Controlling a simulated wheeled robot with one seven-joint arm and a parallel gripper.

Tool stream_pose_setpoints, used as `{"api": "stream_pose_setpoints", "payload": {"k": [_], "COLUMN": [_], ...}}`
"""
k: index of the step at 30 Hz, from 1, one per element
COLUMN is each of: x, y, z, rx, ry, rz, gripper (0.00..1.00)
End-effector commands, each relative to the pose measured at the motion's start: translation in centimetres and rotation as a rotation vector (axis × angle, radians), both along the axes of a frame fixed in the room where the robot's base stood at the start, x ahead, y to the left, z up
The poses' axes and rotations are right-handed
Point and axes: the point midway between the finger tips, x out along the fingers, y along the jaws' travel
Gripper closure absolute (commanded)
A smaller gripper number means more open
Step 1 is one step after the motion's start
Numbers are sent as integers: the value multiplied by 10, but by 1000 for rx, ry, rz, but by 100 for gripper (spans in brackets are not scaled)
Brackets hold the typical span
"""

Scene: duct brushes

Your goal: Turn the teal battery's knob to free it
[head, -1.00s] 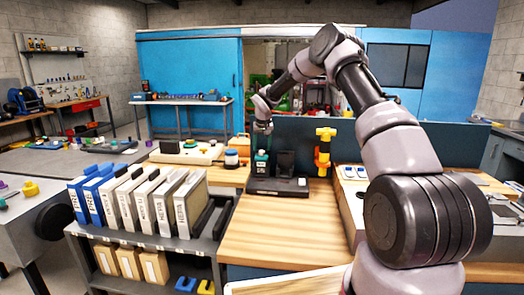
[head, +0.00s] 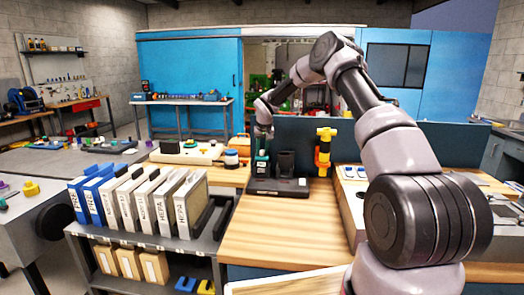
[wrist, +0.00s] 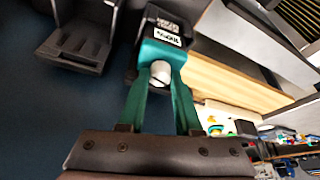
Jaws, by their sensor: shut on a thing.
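The teal battery (head: 261,166) stands upright in the left slot of a dark charging dock (head: 277,186). In the wrist view the battery (wrist: 167,50) shows its teal end, a dark body and a white label. A whitish knob (wrist: 160,72) sits on the teal end. My gripper (head: 263,146) is directly above the battery. In the wrist view its two teal-tinted fingers (wrist: 162,76) lie on either side of the knob and are shut on it. The exact contact at the tips is hard to see.
An empty dock slot (head: 285,163) is right of the battery. Filter boxes (head: 150,205) stand in a rack at left. The wooden bench top (head: 285,235) in front is clear.

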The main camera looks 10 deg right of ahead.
Motion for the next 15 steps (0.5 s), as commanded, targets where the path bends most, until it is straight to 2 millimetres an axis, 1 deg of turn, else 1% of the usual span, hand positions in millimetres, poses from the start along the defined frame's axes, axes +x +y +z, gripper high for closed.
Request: {"api": "stream_pose_setpoints", "payload": {"k": [9, 15], "x": [0, 1], "y": [-3, -3], "z": [-1, 0], "rx": [1, 1], "ry": [1, -1], "rz": [271, 349], "gripper": [100, 100]}}
